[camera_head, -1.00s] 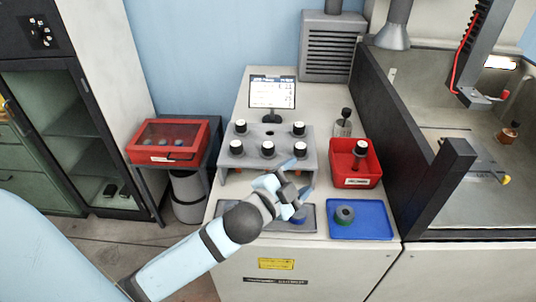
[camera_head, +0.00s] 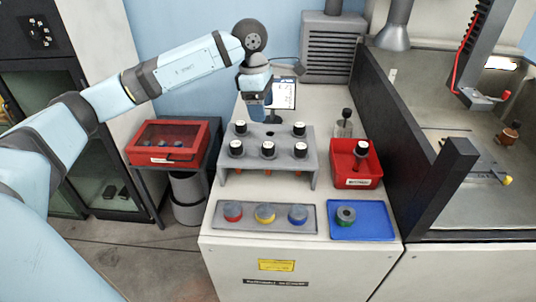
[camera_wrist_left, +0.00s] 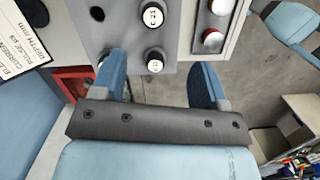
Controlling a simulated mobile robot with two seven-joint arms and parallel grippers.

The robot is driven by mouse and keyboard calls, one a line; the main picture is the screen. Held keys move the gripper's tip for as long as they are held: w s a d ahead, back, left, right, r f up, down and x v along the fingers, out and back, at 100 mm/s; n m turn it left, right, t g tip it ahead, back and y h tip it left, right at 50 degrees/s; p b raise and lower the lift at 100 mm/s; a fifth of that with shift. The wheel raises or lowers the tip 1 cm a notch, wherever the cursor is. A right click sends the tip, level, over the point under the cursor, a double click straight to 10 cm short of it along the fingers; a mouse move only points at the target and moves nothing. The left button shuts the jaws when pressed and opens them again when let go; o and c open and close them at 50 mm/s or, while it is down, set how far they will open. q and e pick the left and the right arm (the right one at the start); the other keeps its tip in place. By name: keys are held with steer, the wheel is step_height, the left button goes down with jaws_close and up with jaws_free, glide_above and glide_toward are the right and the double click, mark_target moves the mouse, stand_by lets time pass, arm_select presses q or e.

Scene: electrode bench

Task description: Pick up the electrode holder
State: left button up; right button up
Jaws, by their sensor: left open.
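Several electrode holders with black bodies and white tops stand in a grey rack (camera_head: 310,160), such as the front left holder (camera_head: 236,148) and the front middle holder (camera_head: 267,149). These two also show in the left wrist view, the front left one (camera_wrist_left: 153,62) nearer my fingers. Another holder (camera_head: 361,149) stands in the red bin (camera_head: 353,181). My left gripper (camera_head: 257,117) points down near the back edge of the rack, by the back left holder (camera_head: 240,127). In the wrist view its fingers (camera_wrist_left: 160,80) are apart, with nothing held. My right gripper is out of view.
A grey tray (camera_head: 248,227) holds red, yellow and blue round pieces. A blue tray (camera_head: 373,230) holds a grey-green ring (camera_head: 346,215). A dark-walled machine (camera_head: 395,130) bounds the right.

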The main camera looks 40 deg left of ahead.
mark_target(268, 144)
arm_select(q)
steer(key=f, duration=0.5)
steer(key=f+p, duration=0.1)
steer(key=f, duration=0.2)
steer(key=shift+w+d, duration=0.15)
steer(key=shift+w, duration=0.1)
steer(key=shift+w+d+f+p, duration=0.15)
steer(key=shift+f+p, duration=0.1)
steer(key=shift+f, duration=0.65)
steer(key=shift+w+d+f+p, duration=0.1)
steer(key=shift+w+f+p, duration=0.1)
steer(key=shift+f, duration=0.7)
steer(key=shift+w+d+f+p, duration=0.15)
steer(key=shift+f+p, duration=0.1)
steer(key=shift+f, duration=0.65)
steer(key=c, duration=1.1)
steer(key=shift+r, duration=0.1)
steer(key=shift+c, duration=0.2)
